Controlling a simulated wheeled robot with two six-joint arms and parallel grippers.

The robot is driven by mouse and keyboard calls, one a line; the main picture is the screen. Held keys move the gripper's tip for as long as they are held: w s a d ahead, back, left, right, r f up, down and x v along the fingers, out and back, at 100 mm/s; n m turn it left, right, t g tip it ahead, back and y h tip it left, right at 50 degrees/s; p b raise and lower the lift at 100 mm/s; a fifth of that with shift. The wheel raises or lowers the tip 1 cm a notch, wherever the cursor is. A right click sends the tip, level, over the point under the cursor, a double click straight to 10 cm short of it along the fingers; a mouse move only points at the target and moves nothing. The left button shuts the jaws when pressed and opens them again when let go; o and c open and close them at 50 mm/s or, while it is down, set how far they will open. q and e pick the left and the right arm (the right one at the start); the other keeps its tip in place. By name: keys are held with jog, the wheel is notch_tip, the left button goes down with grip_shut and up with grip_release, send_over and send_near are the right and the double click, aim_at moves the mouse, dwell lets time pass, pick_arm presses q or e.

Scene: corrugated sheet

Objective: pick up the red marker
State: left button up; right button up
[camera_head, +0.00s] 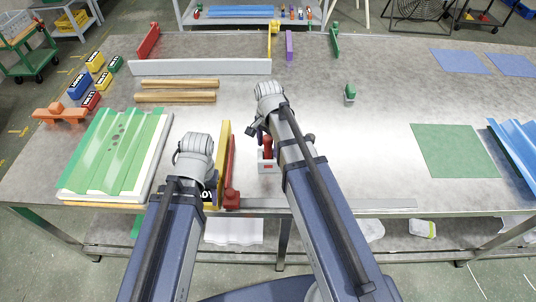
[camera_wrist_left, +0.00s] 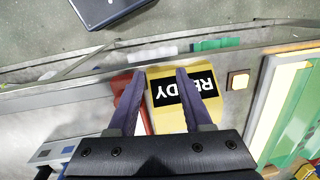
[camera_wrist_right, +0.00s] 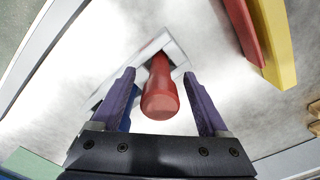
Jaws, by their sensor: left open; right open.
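The red marker (camera_wrist_right: 160,92) stands in a pale holder (camera_wrist_right: 178,46). In the head view the marker (camera_head: 267,146) shows beside my right arm, in the holder (camera_head: 268,166) near the table's front edge. My right gripper (camera_wrist_right: 158,73) is open, with its two fingers on either side of the marker in the right wrist view; I see gaps and no clear contact. My left gripper (camera_wrist_left: 160,72) is open and empty above a yellow block labelled READY (camera_wrist_left: 183,98). In the head view the fingertips of both grippers are mostly hidden by my arms.
A yellow bar (camera_head: 223,150) and a red bar (camera_head: 231,165) stand left of the holder. A green corrugated sheet (camera_head: 115,150) lies at the left. A green mat (camera_head: 453,150) and blue sheet (camera_head: 517,145) lie at the right.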

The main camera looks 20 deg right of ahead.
jog(key=shift+c, duration=0.3)
grip_shut()
dwell(0.4)
